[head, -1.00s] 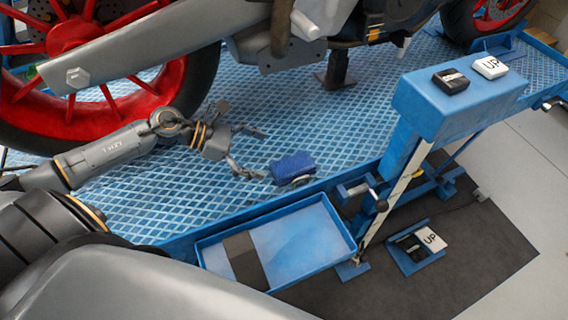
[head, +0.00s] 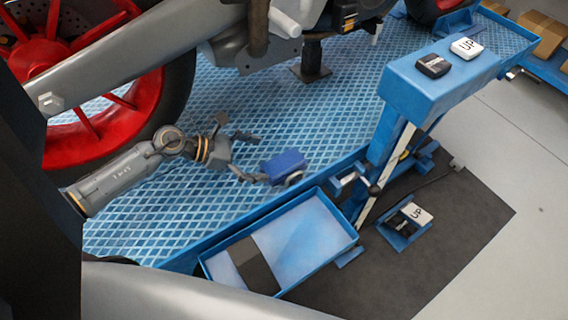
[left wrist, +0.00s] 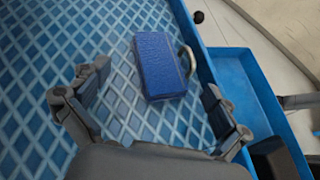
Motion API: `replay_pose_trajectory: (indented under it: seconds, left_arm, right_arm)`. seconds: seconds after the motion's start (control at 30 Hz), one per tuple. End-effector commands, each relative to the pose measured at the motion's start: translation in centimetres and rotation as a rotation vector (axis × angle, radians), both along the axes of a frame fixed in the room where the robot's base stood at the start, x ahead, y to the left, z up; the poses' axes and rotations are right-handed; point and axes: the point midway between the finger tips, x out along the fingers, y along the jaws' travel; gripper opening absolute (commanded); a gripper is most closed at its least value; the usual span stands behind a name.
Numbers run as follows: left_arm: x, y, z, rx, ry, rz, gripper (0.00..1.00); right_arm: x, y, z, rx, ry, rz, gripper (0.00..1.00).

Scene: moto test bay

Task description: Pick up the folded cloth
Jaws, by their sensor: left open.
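The folded cloth (head: 284,165) is a small dark blue pad lying on the blue diamond-patterned platform, near its front edge. It also shows in the left wrist view (left wrist: 158,65), with a metal ring at its right side. My left gripper (head: 255,157) is open and empty, just left of the cloth in the head view. In the left wrist view its fingers (left wrist: 155,98) stand spread to either side of the cloth's near end, with no grip on it. I cannot tell the exact height gap. My right gripper is not in view.
A blue tray (head: 330,240) with a dark strip across it hangs at the platform's front edge. A blue control post (head: 440,85) stands right of it. The motorcycle's red wheel (head: 110,130) and swingarm are behind and above my left arm.

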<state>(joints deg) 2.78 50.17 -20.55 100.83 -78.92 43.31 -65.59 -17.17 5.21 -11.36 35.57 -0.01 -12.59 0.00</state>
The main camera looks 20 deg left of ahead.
Motion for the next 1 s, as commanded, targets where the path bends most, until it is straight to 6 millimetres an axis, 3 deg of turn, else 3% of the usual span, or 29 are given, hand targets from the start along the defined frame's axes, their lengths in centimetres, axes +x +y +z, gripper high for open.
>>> replay_pose_trajectory:
  seconds: [0.4,0.73,0.77,1.0]
  left_arm:
    - [1.6,-3.8,-2.3,-0.004,0.000,0.000,1.00]
    - [2.0,-4.4,-3.0,0.001,0.000,-0.001,1.00]
    - [2.0,-4.4,-3.0,0.001,0.000,-0.001,0.98]
    - [1.9,-4.4,-3.0,0.001,0.001,-0.001,0.51]
  right_arm:
    - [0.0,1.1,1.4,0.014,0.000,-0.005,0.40]
    - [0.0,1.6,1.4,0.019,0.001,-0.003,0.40]
    - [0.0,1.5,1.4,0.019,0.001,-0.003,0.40]
    - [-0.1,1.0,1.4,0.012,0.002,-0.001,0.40]
